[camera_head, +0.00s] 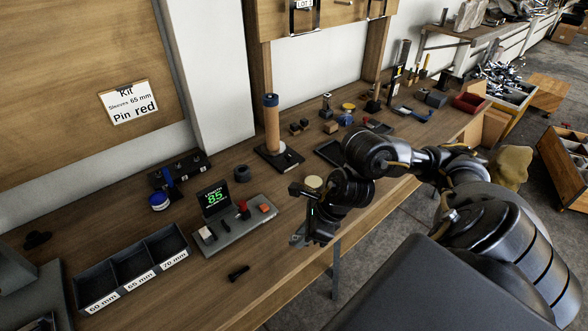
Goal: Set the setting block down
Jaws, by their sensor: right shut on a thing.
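My right gripper (304,236) hangs over the front edge of the wooden bench, to the right of the length gauge. It is shut on a small grey piece (298,240), probably the setting block, which is mostly hidden by the fingers. Whether that piece touches the bench I cannot tell. The length gauge (234,228) is a grey base with a red part and an orange button on it; its display (214,198) reads 85. My left gripper is not in view.
A dark three-compartment tray (134,268) labelled 60, 65 and 70 mm stands left of the gauge. A small black part (238,272) lies in front. A post with an orange-brown sleeve (271,128) stands behind. A card (129,102) reads "Sleeves 65 mm, Pin red".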

